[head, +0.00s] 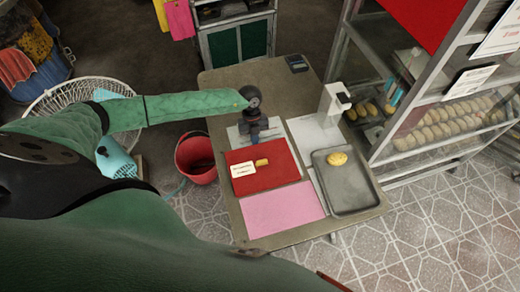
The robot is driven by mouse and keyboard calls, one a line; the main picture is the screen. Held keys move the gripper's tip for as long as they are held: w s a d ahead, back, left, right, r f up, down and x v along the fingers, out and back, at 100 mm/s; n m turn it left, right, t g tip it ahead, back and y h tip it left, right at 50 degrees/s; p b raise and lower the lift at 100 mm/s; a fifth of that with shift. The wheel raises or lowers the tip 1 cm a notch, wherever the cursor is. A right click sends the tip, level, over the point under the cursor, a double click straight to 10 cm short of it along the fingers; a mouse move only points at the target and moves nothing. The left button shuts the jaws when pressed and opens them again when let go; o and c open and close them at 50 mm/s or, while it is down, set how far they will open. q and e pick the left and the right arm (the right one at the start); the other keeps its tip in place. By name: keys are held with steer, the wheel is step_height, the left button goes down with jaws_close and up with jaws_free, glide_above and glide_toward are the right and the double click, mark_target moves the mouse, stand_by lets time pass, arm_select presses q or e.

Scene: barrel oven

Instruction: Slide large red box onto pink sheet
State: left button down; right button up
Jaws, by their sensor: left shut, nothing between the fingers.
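The large red box (283,170) lies flat on the table, with a white label and a small yellow item on its top. The pink sheet (283,211) lies on the table in front of the box, toward the near edge. The two are side by side, and the box's near edge lies close to the sheet's far edge. My left gripper (256,139) points down at the far edge of the box. It is shut and empty; I cannot tell whether it touches the box. My right gripper is out of view.
A grey tray (348,200) with a yellow bread roll (337,158) is right of the box. A white stand (333,103) is behind it. A glass-sided bread rack (440,120) stands to the right. A red bucket (196,158) is on the floor left of the table (232,86).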

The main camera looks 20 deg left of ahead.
arm_select(q)
steer(key=shift+s+d, duration=0.65)
steer(key=shift+s, duration=0.15)
steer(key=shift+s+d+p, duration=0.1)
steer(key=shift+s+p, duration=0.05)
steer(key=shift+p, duration=0.2)
steer(key=shift+s+d+p, duration=0.55)
steer(key=shift+s+d, duration=0.6)
steer(key=shift+s, duration=0.25)
steer(key=shift+s+d, duration=0.1)
steer(key=shift+s, duration=0.05)
steer(key=shift+s+d+p, duration=0.55)
steer(key=shift+s+d, duration=0.65)
steer(key=shift+s, duration=0.2)
steer(key=shift+s+d, duration=0.1)
steer(key=shift+s, duration=0.05)
steer(key=shift+s+d+p, duration=0.6)
steer(key=shift+s+d, duration=0.55)
steer(key=shift+s, duration=0.25)
steer(key=shift+w+a, duration=0.1)
steer(key=shift+w, duration=0.05)
steer(key=shift+w+a, duration=0.3)
